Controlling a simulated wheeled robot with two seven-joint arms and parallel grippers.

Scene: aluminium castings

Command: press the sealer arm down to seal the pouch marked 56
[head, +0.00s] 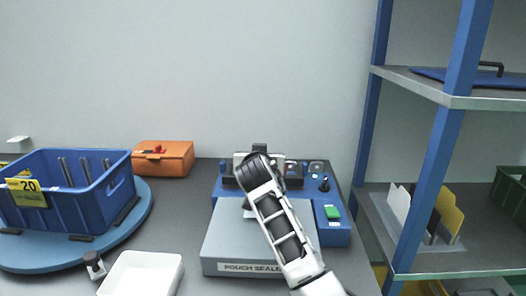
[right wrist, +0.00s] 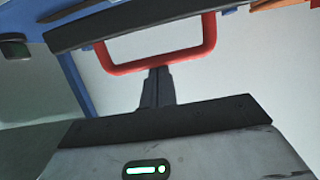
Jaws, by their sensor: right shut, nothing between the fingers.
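The pouch sealer (head: 228,240) stands on the bench, a grey platform lettered POUCH SEALER with a blue unit behind it. My right arm crosses in front and hides much of it, including most of the gripper. In the right wrist view, the sealer's red handle (right wrist: 158,68) hangs from a dark bar (right wrist: 80,30). My right gripper (right wrist: 158,72) is shut and empty; its fingertips overlap the handle's lower rung in the picture. Whether they touch it I cannot tell. I cannot make out the pouch marked 56. My left gripper is not in view.
A blue crate (head: 105,205) tagged 20 sits on a round blue turntable (head: 110,236) at left. An orange case (head: 175,162) stands behind. A white tray (head: 142,272) lies at front left of the sealer. A blue-post shelf (head: 415,200) bounds the right.

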